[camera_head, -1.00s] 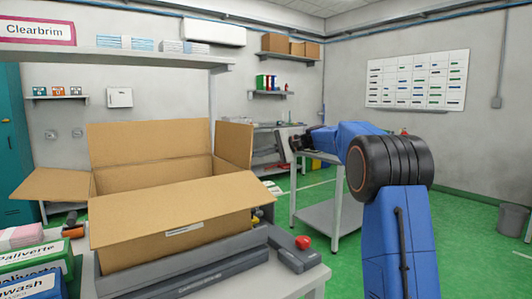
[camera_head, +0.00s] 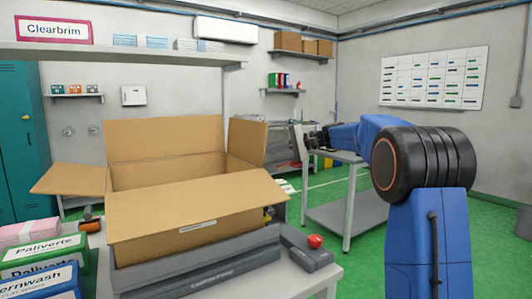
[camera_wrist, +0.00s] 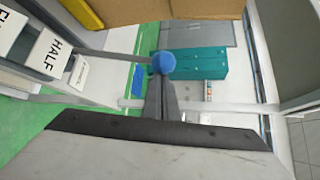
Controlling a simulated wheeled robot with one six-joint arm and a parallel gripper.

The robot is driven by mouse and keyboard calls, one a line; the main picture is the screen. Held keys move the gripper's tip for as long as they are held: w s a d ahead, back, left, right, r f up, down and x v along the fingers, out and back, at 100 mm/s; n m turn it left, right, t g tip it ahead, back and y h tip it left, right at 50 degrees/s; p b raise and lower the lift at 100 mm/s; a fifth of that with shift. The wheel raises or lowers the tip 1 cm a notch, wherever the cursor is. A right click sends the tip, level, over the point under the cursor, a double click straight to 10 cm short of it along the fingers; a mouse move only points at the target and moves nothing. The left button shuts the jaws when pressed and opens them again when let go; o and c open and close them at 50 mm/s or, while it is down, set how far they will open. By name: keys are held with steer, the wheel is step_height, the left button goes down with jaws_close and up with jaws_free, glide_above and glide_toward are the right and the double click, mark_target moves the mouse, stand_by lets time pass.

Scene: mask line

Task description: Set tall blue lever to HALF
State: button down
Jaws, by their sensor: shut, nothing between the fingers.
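In the wrist view a round blue knob (camera_wrist: 162,63) sits at the end of a grey lever stem that comes in from the left. White label plates stand to its left; one reads HALF (camera_wrist: 44,55), and a smaller one (camera_wrist: 78,72) beside it is hard to read. Another plate is cut off at the left edge. My gripper (camera_wrist: 166,88) is shut and empty, its fingertips right by the knob; I cannot tell if they touch. In the head view my gripper (camera_head: 306,138) is small and far off, beside a pale panel. The blue knob cannot be made out there.
An open cardboard box (camera_head: 185,210) stands on the near table. A grey unit with a red knob (camera_head: 315,241) is right of it. A grey table (camera_head: 350,212) stands below my arm. Green floor is free at the right. Boxes marked Paliverte (camera_head: 45,255) lie at left.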

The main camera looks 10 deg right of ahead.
steer(key=s+d+r+n+t+y, duration=0.1)
steer(key=s+d, duration=0.1)
steer(key=s, duration=0.6)
steer(key=shift+d+r, duration=0.35)
